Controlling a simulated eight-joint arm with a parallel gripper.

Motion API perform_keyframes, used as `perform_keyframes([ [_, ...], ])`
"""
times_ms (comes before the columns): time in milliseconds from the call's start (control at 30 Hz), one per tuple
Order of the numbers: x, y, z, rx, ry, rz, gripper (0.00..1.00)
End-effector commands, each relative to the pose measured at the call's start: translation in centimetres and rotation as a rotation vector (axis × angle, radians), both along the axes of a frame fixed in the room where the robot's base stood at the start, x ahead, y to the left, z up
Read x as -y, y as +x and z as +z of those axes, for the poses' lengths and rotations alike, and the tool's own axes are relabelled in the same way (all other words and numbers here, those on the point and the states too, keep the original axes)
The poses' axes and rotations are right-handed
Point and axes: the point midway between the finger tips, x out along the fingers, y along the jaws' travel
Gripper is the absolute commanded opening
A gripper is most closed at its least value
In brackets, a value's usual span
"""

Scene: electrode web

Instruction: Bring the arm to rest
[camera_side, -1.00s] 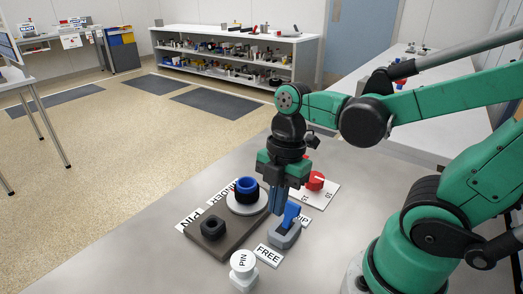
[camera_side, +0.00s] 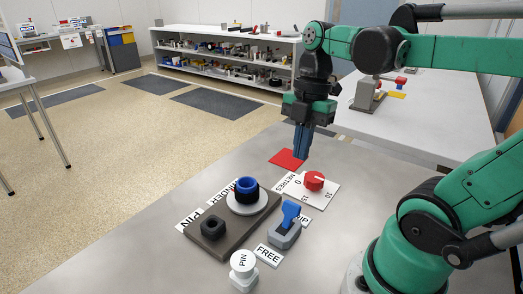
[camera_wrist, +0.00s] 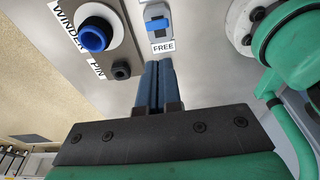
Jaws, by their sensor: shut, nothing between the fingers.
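My gripper (camera_side: 301,155) hangs pointing down above the far part of the grey table, over a red patch (camera_side: 287,159). Its blue fingers are shut with nothing between them, and they are clear of every fixture. In the wrist view the closed fingers (camera_wrist: 157,66) point toward the table, with the winder and the blue lever in sight beyond them.
The table's left front is bare.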

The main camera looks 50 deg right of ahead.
Motion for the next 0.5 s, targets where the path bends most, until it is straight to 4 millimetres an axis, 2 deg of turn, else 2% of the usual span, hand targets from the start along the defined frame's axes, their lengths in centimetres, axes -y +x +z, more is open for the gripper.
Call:
perform_keyframes([
  [133, -0.2, 0.2, -0.3, 0.010, -0.014, -0.056, 0.00],
  [233, -0.6, 0.8, -0.9, 0.041, -0.041, -0.214, 0.00],
  [367, -1.5, 2.0, -1.9, 0.127, -0.057, -0.549, 0.00],
  [500, -2.8, 3.4, -2.7, 0.241, 0.015, -0.941, 0.00],
])
